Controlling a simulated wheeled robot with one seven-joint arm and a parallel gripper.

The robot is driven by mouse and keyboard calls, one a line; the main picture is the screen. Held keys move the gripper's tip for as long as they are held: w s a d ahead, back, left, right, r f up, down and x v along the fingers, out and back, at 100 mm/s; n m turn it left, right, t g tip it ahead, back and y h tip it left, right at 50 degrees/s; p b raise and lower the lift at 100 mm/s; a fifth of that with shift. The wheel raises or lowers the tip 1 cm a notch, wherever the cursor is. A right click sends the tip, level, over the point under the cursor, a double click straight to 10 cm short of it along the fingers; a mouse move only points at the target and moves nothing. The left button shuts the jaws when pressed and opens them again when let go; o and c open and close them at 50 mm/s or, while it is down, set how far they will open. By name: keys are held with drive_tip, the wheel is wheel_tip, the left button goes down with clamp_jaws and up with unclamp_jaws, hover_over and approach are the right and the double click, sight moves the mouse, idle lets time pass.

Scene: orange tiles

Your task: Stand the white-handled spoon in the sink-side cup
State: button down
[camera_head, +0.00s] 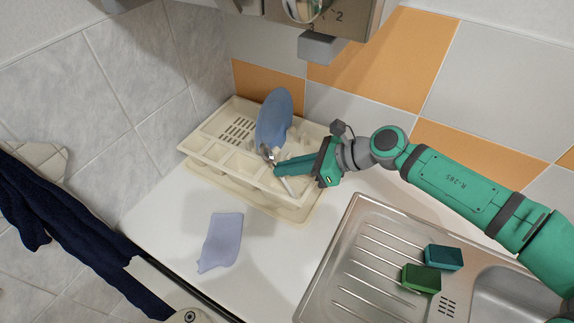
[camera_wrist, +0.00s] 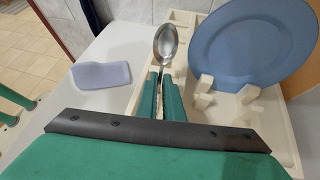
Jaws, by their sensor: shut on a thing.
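My gripper (camera_head: 279,169) is shut on the spoon, over the cream dish rack (camera_head: 262,205). The spoon's metal bowl (camera_head: 267,153) points up past the fingertips, and a pale handle end shows below them. In the wrist view, the spoon bowl (camera_wrist: 166,42) rises beyond the closed fingers (camera_wrist: 165,80), which hide most of the handle. The spoon is close to the blue plate; I cannot tell whether they touch. I cannot make out a separate cup in either view.
A blue plate (camera_head: 274,118) stands upright in the rack; it also shows in the wrist view (camera_wrist: 245,45). A lavender cloth (camera_head: 221,240) lies on the white counter. Green (camera_head: 421,278) and teal (camera_head: 443,257) blocks sit on the steel sink drainer (camera_head: 360,270). A cabinet or appliance overhangs above.

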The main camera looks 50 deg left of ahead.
drive_tip(key=c, duration=1.8)
unclamp_jaws()
drive_tip(key=v, duration=1.1)
drive_tip(key=shift+s+a, duration=0.1)
